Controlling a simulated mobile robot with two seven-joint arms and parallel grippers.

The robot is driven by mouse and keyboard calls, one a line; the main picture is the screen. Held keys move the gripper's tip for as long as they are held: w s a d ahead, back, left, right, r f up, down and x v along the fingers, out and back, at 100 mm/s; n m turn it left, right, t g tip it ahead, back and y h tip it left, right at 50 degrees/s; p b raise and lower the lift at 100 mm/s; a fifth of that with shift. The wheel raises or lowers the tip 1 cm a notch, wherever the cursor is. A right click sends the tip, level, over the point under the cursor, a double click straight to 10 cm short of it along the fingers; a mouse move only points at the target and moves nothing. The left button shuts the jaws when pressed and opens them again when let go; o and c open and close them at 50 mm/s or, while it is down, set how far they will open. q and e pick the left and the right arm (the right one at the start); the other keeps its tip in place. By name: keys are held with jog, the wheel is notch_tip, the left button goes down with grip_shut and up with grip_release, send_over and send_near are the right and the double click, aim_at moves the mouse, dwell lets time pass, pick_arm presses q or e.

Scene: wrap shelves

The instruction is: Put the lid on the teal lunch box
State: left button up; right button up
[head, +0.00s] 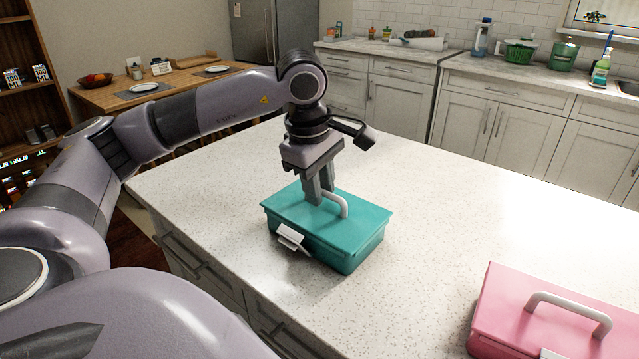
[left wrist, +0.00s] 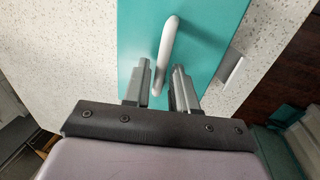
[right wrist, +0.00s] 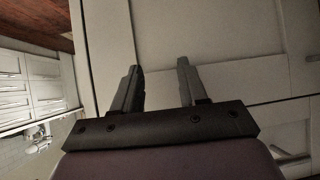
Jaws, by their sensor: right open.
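The teal lunch box (head: 350,258) stands on the speckled counter. Its teal lid (head: 291,212) lies over the top, apparently seated on the rim. The lid has a pale arched handle (head: 339,202). A white latch (head: 291,238) sticks out at the box's front side. My left gripper (head: 320,195) points down onto the lid, with its fingers on either side of the handle. My right gripper (right wrist: 158,80) is open and empty, facing pale cabinet fronts.
A pink box (head: 510,305) with a pale handle stands at the right front of the counter (head: 440,215). The counter between the boxes and behind the teal one is clear. A wooden table with plates is at the back left.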

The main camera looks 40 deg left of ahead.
aim_at(316, 209)
pick_arm(q)
jog(key=shift+o, duration=0.7)
jog(key=shift+r, duration=0.1)
notch_tip(316, 209, up, 7)
jog(key=s, duration=0.1)
jog(key=shift+s, duration=0.2)
jog(key=shift+d, duration=0.1)
